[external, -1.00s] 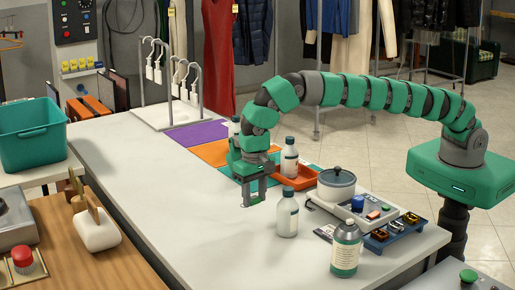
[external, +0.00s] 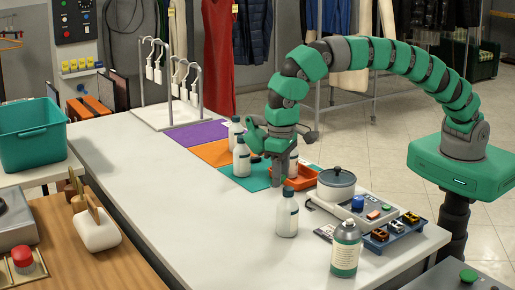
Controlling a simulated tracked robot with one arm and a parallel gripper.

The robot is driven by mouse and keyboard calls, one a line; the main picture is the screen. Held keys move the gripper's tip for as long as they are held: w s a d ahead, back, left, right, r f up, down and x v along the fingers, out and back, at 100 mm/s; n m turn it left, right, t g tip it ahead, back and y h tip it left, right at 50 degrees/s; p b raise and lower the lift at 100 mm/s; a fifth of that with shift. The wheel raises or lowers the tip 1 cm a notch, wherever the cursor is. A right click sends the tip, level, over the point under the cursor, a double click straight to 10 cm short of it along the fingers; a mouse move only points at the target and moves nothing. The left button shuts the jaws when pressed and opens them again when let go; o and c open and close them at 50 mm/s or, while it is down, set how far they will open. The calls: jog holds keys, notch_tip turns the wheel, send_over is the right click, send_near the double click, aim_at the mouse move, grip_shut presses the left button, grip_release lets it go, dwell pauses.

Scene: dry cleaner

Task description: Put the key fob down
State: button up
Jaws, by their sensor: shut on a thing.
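My gripper (external: 281,178) hangs below the wrist, over the back of the white counter (external: 190,190), beside the orange tray (external: 301,184) and the teal mat (external: 246,180). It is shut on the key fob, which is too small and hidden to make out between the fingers. A blue tray (external: 393,232) with several small fob-like items stands at the counter's right.
White bottles stand on the mats (external: 242,160), in the orange tray (external: 292,164) and in front of my gripper (external: 287,217). A lidded pot (external: 336,186) stands on the right. The counter's left half is clear.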

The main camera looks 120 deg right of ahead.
jog(key=shift+s+a+r+n, duration=0.4)
jog(key=shift+s+a+n, duration=0.1)
jog(key=shift+a, duration=0.25)
jog(key=a, duration=0.1)
jog(key=s+a+n, duration=0.1)
jog(key=a, duration=0.1)
jog(key=shift+s+f, duration=0.15)
jog(key=b, duration=0.5)
send_over(316, 251)
notch_tip(316, 251, down, 5)
jog(key=shift+n, duration=0.4)
notch_tip(316, 251, down, 10)
jog(key=shift+r, duration=0.1)
jog(key=o, duration=1)
jog(key=shift+c, duration=0.2)
